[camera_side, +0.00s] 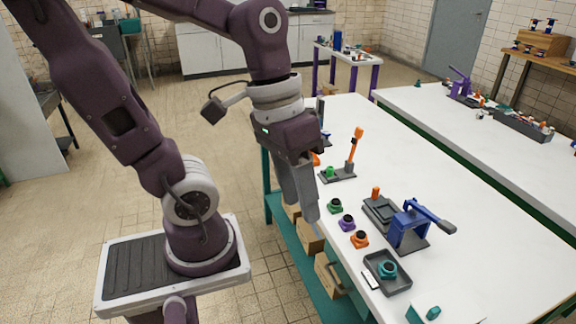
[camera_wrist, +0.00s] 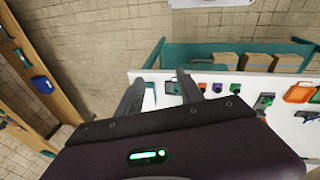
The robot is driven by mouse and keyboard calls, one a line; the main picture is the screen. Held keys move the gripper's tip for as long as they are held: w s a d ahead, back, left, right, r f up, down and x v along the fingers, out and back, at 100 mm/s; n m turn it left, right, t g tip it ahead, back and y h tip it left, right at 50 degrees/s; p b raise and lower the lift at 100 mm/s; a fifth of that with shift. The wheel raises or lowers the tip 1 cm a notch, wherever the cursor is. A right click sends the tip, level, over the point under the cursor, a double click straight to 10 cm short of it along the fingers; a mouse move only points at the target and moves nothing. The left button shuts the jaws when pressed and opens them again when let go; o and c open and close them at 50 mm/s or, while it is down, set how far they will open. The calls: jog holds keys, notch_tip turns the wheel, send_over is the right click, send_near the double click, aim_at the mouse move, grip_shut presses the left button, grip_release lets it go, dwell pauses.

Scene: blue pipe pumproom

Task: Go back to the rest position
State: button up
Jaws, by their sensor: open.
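My gripper (camera_side: 306,205) hangs at the near left edge of the white bench (camera_side: 470,245), fingers pointing down. It is open, with nothing seen between the fingers. In the wrist view the two dark fingers of my gripper (camera_wrist: 158,82) stand apart. A row of small fittings lies along the bench edge beside it: a green one (camera_side: 335,205), a purple one (camera_side: 347,223) and an orange one (camera_side: 360,239). The gripper appears apart from them.
A grey tray (camera_side: 388,285) holds a teal fitting (camera_side: 387,269). A blue lever press (camera_side: 410,228) and a stand with an orange handle (camera_side: 355,147) rise from the bench. Cardboard boxes (camera_side: 311,236) sit on the teal shelf below.

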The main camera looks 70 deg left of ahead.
jog(key=a+r+t, duration=0.1)
jog(key=r+m+t+y, duration=0.1)
jog(key=a+r+t+y, duration=0.1)
jog(key=shift+s+a+r+m+t, duration=0.3)
jog(key=shift+s+r+m+t, duration=0.05)
jog(key=shift+s+m+t, duration=0.05)
